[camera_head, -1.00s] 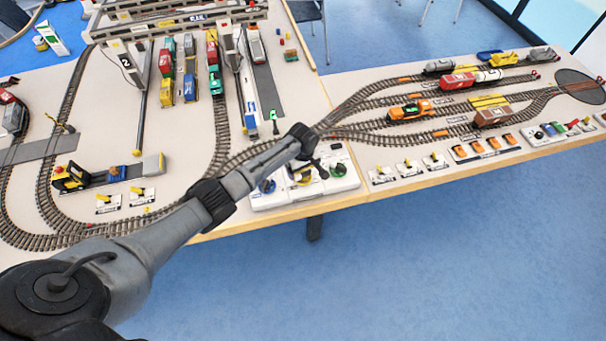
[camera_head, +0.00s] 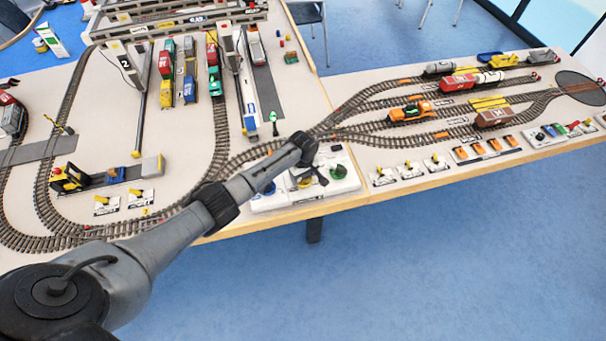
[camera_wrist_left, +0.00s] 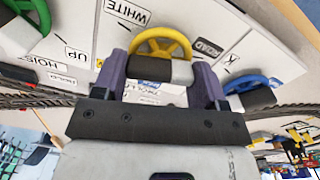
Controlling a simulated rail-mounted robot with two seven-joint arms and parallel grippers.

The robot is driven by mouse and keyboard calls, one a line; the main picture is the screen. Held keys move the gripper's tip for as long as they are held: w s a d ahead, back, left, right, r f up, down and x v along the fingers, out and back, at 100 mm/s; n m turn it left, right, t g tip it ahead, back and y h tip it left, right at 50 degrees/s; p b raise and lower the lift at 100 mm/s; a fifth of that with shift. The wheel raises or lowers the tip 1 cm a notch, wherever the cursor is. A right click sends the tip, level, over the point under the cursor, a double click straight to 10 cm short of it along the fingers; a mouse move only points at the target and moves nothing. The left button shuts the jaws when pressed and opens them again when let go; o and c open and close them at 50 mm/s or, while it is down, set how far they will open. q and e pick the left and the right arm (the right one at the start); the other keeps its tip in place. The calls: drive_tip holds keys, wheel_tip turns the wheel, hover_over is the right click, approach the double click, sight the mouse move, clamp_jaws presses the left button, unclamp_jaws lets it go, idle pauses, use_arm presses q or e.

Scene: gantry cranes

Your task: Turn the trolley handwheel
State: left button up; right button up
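The yellow trolley handwheel (camera_wrist_left: 160,44) stands on a white control panel (camera_head: 283,200) at the table's front edge. A partly hidden label reading "TROLL" shows below it in the left wrist view. My left gripper (camera_head: 308,177) points down over the panel and hides much of the yellow wheel in the head view. In the left wrist view its purple fingers (camera_wrist_left: 159,68) are apart, one on each side of the yellow wheel's lower part. I cannot tell whether they touch it. My right gripper is not in view.
A blue handwheel (camera_wrist_left: 252,84) and a green handwheel (camera_wrist_left: 32,14) sit on either side of the yellow one. Small yellow switches (camera_head: 407,165) lie to the right. Model tracks and wagons (camera_head: 410,110) fill the table behind. Gantry cranes stand at the back left.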

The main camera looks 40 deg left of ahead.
use_arm(q)
drive_tip(key=c, duration=0.4)
drive_tip(key=shift+r+m+p, duration=0.1)
drive_tip(key=shift+m+p, duration=0.3)
drive_tip(key=shift+m, duration=0.1)
drive_tip(key=shift+m+p, duration=0.65)
drive_tip(key=shift+m, duration=0.55)
drive_tip(key=m+p, duration=0.1)
drive_tip(key=m, duration=0.3)
drive_tip(key=shift+m, duration=1.5)
